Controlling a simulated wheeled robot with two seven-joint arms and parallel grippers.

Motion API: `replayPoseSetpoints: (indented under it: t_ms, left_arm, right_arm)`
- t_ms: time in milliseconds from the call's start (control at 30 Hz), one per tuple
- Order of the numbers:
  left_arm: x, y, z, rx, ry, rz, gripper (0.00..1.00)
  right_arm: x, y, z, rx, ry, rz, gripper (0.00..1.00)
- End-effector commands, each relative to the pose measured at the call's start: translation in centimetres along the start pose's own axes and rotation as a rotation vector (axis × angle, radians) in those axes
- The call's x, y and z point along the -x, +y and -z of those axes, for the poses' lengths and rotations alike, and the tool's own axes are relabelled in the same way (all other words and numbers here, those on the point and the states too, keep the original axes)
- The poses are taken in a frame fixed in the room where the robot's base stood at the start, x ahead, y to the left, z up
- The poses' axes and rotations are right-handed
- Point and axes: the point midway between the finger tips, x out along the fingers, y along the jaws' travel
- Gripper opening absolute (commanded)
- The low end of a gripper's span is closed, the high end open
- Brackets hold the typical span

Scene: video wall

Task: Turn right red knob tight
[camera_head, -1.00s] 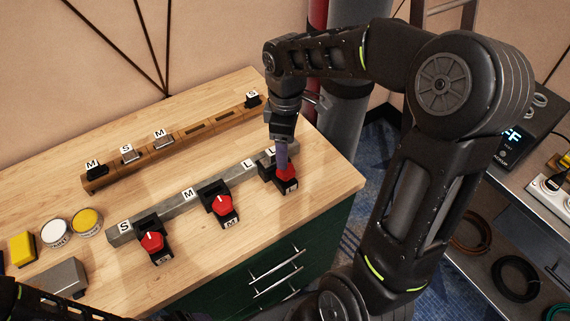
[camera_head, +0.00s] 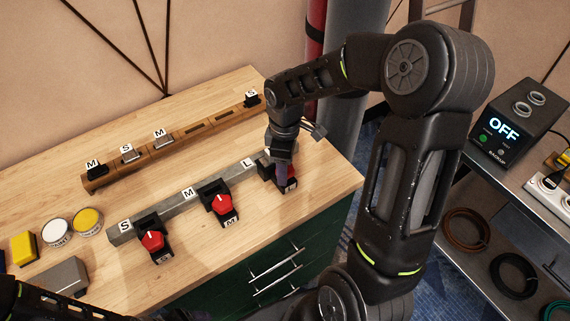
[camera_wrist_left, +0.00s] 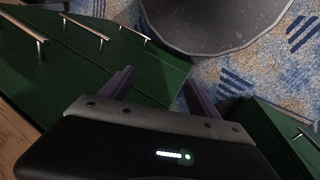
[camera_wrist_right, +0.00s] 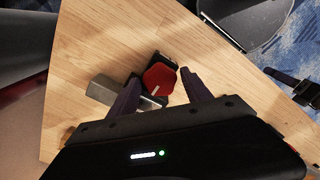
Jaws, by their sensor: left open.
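The right red knob (camera_head: 292,171) sits on a black base at the right end of a grey bar (camera_head: 165,208) on the wooden table; my right arm partly hides it. In the right wrist view the red knob (camera_wrist_right: 159,79) with a white mark lies between the fingertips. My right gripper (camera_wrist_right: 159,75) is open, one finger on each side of the knob, with a small gap visible; contact cannot be made out. My left gripper (camera_wrist_left: 158,77) is open and empty, over the green cabinet side and floor.
Two more red knobs, the middle one (camera_head: 222,204) and the left one (camera_head: 152,241), stand along the bar. A wooden rail (camera_head: 170,146) with small switches lies behind. Yellow and white buttons (camera_head: 57,232) are at left. A device (camera_head: 508,124) showing OFF stands on the right shelf.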

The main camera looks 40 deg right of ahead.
Motion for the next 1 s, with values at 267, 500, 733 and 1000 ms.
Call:
replayPoseSetpoints:
  t_ms: [267,500,733,1000]
  left_arm:
    - [0.00,0.01,0.00,0.000,0.000,0.000,0.71]
    - [0.01,0.01,0.00,0.000,0.000,0.000,0.71]
    - [0.00,0.01,0.00,0.000,0.000,0.000,0.71]
    - [-0.26,-0.08,0.03,-0.001,0.001,-0.001,0.71]
  right_arm:
    - [0.04,0.01,0.02,0.000,0.000,0.000,0.33]
    - [0.05,0.01,0.02,0.000,0.001,0.000,0.14]
    - [0.06,0.02,0.03,-0.001,0.001,-0.001,0.03]
    - [0.01,0.02,0.07,-0.039,0.002,-0.001,0.03]
